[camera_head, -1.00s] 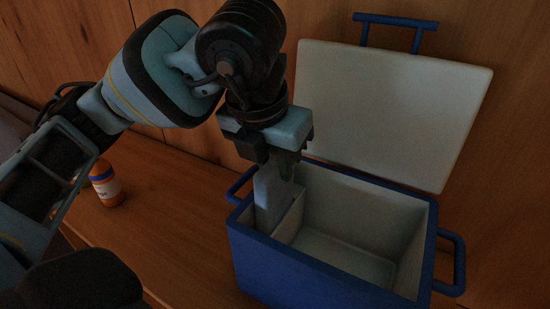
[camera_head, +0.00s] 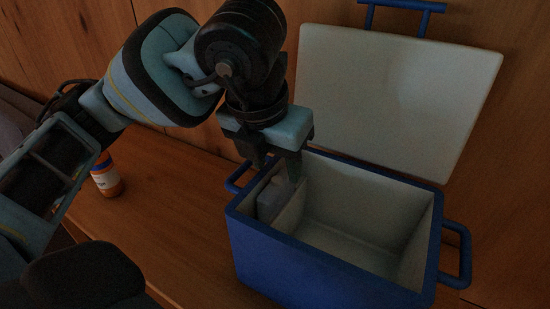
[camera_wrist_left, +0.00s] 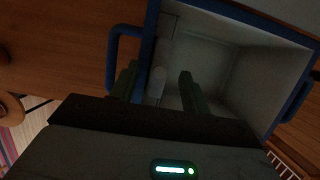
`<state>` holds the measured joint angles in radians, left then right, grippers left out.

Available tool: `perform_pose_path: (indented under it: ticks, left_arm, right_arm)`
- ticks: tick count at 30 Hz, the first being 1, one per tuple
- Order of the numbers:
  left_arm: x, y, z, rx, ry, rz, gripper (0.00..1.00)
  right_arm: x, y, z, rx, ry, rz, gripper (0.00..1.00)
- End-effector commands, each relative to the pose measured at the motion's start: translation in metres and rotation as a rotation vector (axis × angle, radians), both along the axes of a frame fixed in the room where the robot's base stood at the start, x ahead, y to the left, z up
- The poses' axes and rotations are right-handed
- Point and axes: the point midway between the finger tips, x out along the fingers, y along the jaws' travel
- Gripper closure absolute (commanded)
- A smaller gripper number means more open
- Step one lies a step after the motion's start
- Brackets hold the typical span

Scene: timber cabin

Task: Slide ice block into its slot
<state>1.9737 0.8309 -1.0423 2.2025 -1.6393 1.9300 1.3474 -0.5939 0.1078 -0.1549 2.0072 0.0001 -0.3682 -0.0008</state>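The pale grey ice block (camera_head: 272,197) stands in the narrow slot at the left end of the blue cooler (camera_head: 330,262), beside the thin divider (camera_head: 291,214). Its top is below the cooler's rim. My left gripper (camera_head: 276,170) is right above the block, fingers pointing down and spread apart. In the left wrist view the block (camera_wrist_left: 158,84) shows between the two open fingers, with gaps at both sides. How deep the block sits is hidden. My right gripper is not in view.
The cooler's white-lined lid (camera_head: 400,95) stands open at the back. The large compartment (camera_head: 365,220) is empty. Blue handles stick out at both ends. An orange bottle (camera_head: 107,178) stands on the wooden surface (camera_head: 175,215), left of the cooler behind my left arm.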

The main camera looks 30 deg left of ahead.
Motion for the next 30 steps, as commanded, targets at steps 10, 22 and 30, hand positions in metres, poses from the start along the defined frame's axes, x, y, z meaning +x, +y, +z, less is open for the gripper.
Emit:
perform_pose_path:
  ticks: [10,22,30]
  left_arm:
    - [0.0,0.0,-0.001,0.001,0.002,-0.001,0.51]
    - [-0.014,-0.001,0.047,0.0,-0.004,-0.001,0.51]
    - [-0.023,-0.001,0.073,0.0,-0.002,0.0,0.51]
  right_arm:
    - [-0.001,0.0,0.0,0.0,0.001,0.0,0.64]
    - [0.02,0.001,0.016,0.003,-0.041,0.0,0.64]
    - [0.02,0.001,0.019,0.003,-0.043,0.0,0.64]
